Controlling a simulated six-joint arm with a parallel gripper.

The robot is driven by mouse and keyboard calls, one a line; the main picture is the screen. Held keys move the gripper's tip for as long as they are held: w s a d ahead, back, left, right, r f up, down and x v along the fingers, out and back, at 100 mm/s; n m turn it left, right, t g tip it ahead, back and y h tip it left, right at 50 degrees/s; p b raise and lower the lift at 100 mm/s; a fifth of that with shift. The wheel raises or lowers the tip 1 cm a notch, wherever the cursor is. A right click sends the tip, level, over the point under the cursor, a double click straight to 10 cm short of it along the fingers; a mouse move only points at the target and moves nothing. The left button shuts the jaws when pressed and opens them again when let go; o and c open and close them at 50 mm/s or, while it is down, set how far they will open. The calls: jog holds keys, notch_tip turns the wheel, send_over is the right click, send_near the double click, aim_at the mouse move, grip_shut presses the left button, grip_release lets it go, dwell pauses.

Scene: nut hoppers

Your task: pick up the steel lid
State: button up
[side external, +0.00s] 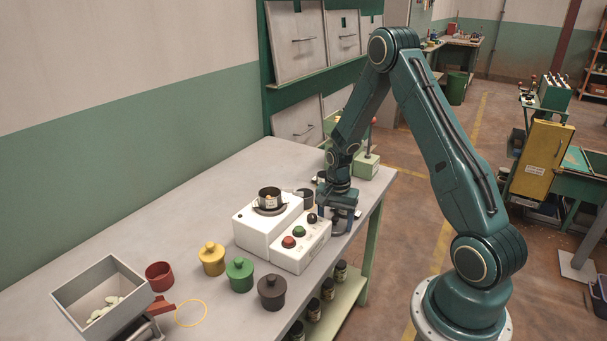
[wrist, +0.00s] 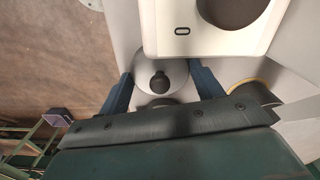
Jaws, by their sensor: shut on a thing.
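The steel lid (wrist: 175,70) is a pale grey disc with a dark round knob (wrist: 160,83), seen from above in the wrist view. The blue fingers of my gripper (wrist: 163,90) stand on either side of it and are shut on it. In the side view my gripper (side external: 338,222) is low at the right edge of the bench, beside the white button box. I cannot make out the lid there, and cannot tell whether it touches the bench or what lies under it.
The white button box (side external: 300,252) and a white stand (side external: 262,234) bearing a dark pot (side external: 269,195) are left of my gripper. A dark cup (side external: 306,198) is close behind. Yellow (side external: 211,260), green (side external: 239,275) and brown (side external: 271,293) lidded pots stand nearer the front.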

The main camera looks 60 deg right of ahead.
aim_at(335, 218)
jog(key=shift+r, duration=0.15)
notch_tip(335, 218, up, 20)
dwell(0.8)
jog(key=shift+w+a, duration=0.1)
dwell(0.3)
jog(key=w+a+n, duration=0.3)
jog(key=w+a, duration=0.8)
jog(key=w, duration=0.2)
jog(key=shift+w+a, duration=0.15)
jog(key=shift+a, duration=0.2)
jog(key=shift+f, duration=2.7)
jog(key=shift+f, duration=0.5)
